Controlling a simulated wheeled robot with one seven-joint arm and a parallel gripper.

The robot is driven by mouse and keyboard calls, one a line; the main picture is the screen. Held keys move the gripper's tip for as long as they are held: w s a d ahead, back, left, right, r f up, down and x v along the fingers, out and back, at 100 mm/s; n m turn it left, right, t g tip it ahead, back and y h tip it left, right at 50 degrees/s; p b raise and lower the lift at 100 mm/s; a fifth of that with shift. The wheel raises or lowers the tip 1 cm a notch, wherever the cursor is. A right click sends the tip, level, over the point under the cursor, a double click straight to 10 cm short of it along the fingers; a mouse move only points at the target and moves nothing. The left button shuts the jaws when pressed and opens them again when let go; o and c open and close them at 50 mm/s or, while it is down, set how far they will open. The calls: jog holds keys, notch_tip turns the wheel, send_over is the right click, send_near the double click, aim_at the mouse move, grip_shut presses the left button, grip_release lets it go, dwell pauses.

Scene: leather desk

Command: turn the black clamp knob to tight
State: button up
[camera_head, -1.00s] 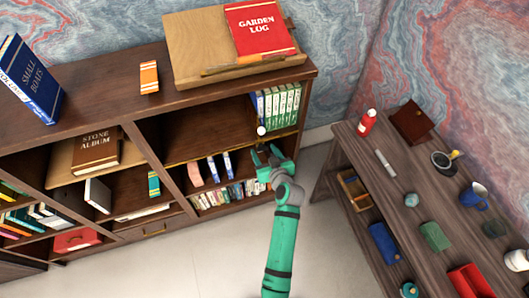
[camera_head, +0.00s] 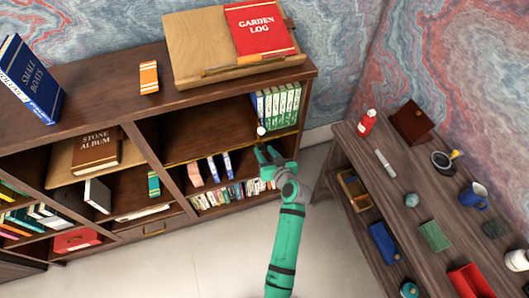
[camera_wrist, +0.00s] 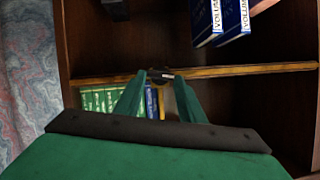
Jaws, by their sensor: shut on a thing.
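In the head view my gripper (camera_head: 268,155) is at the bookcase's front, just below the front edge of the upper right shelf. In the wrist view its two green fingers (camera_wrist: 160,78) reach to the shelf's brass-coloured edge. They are shut on a small dark piece between their tips, the black clamp knob (camera_wrist: 160,74), with a small pale mark on it. The knob is mostly hidden by the fingers, and its turn angle cannot be told. A small pale round thing (camera_head: 261,130) shows at the shelf edge just above the fingers in the head view.
Green books (camera_head: 281,103) stand on the shelf above my gripper. Blue volumes (camera_head: 221,165) and small books (camera_head: 231,192) are on the shelf below. A side table (camera_head: 400,165) with several objects is to the right. The floor between is clear.

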jog(key=m+y, duration=0.2)
jog(key=m, duration=0.1)
jog(key=shift+w+d+f, duration=0.15)
jog(key=shift+d, duration=0.2)
jog(key=m, duration=0.1)
jog(key=m+y, duration=0.1)
jog(key=shift+d+f+m+y, duration=0.2)
jog(key=shift+d+m+y, duration=0.1)
jog(key=shift+m, duration=0.1)
jog(key=m+y, duration=0.1)
jog(key=m, duration=0.1)
jog(key=f+m+y, duration=0.1)
jog(key=m, duration=0.1)
jog(key=shift+m+t, duration=0.4)
jog(key=o, duration=1)
jog(key=shift+o, duration=0.2)
jog(key=v, duration=1)
jog(key=shift+s+d, duration=0.25)
jog(key=shift+d, duration=0.15)
